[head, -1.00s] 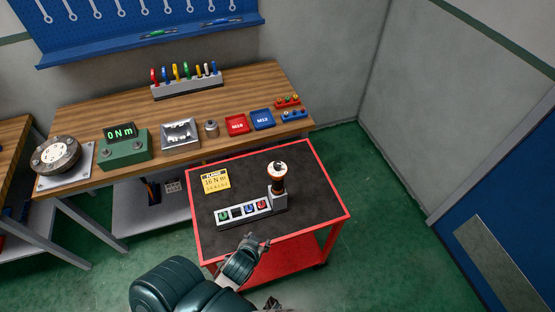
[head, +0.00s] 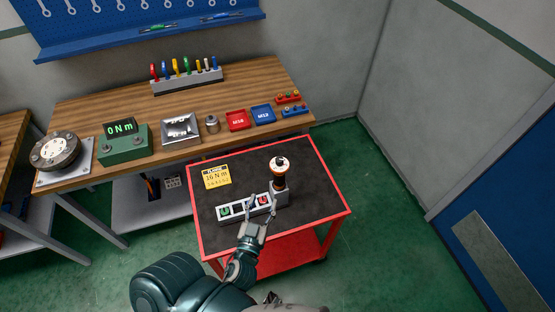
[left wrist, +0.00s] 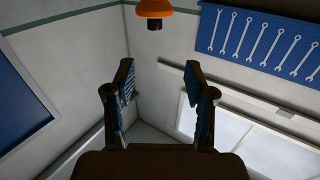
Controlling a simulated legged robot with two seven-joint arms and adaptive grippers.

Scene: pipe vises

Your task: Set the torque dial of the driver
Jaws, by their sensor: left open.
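The driver (head: 280,172) stands upright in the end block of a grey holder (head: 229,217) on the cart. Its cap is white on top, with an orange band and a dark body below. Its dial marks are too small to read. My left gripper (head: 259,207) is open and empty at the front of the holder, left of and nearer than the driver, partly covering the holder's coloured squares. Its two fingers (left wrist: 160,92) stand apart in the left wrist view, with nothing between them. An orange and dark thing (left wrist: 154,12) shows at that view's top; I cannot tell what it is.
A yellow card (head: 216,177) reading 16 N m lies on the red-rimmed cart (head: 318,200). Behind, the wooden bench (head: 88,108) carries a green box (head: 123,146) showing 0 N m, a metal tray (head: 181,128), and red (head: 238,120) and blue (head: 263,115) trays. The cart's right side is clear.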

